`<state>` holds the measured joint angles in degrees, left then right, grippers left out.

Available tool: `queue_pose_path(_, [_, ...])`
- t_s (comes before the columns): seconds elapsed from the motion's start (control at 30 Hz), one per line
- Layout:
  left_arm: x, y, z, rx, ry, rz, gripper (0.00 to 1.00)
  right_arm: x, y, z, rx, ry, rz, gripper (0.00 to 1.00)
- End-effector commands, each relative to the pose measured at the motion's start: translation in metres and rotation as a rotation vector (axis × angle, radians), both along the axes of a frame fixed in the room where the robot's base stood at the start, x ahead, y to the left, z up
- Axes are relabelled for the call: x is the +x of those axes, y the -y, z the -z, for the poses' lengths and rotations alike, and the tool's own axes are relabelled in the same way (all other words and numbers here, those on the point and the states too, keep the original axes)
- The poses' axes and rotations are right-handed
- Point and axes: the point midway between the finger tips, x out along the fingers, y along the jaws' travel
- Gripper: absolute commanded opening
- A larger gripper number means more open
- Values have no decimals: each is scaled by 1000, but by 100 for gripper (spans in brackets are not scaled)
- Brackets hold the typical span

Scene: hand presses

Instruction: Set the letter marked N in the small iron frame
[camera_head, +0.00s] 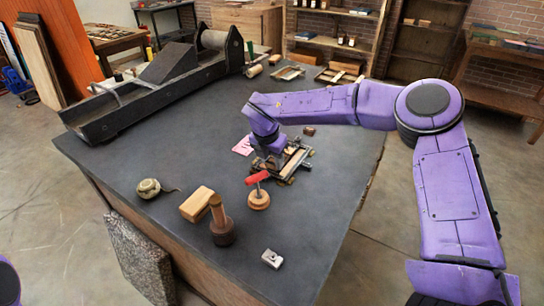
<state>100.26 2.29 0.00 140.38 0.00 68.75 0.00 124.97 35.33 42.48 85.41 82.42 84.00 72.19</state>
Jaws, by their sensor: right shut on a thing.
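The small iron frame (294,164) lies on the dark table, with pale strips in it. My right gripper (264,163) points down at the frame's left side. It is shut on a small piece that the fingers almost wholly hide; it appears to be the letter, but no N can be read. I cannot tell whether the piece is inside the frame or just above it. My left gripper is out of view.
A red-handled tool (257,177) and a round wooden piece (259,200) are close in front of the gripper. A wooden block (197,204), a dark-based wooden handle (221,228) and a metal block (271,259) stand nearer. A large black press (150,85) fills the back left.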

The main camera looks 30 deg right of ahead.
Motion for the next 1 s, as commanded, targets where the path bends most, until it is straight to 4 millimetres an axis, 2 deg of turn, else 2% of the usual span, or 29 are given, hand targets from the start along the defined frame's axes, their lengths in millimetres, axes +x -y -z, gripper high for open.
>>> queue_pose_path(0.5, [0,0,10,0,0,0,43,0,0,10,0,1,0,8])
queue_pose_path(0.53, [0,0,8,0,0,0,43,0,0,8,1,2,0,51])
queue_pose_path(0.6, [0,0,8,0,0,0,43,0,0,8,0,1,0,67])
queue_pose_path(0.87, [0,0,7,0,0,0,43,0,0,7,0,1,0,67])
queue_pose_path(0.97, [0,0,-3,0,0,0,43,0,0,-4,0,1,0,67])
queue_pose_path(1.0, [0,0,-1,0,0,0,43,0,-1,-7,0,4,-1,67])
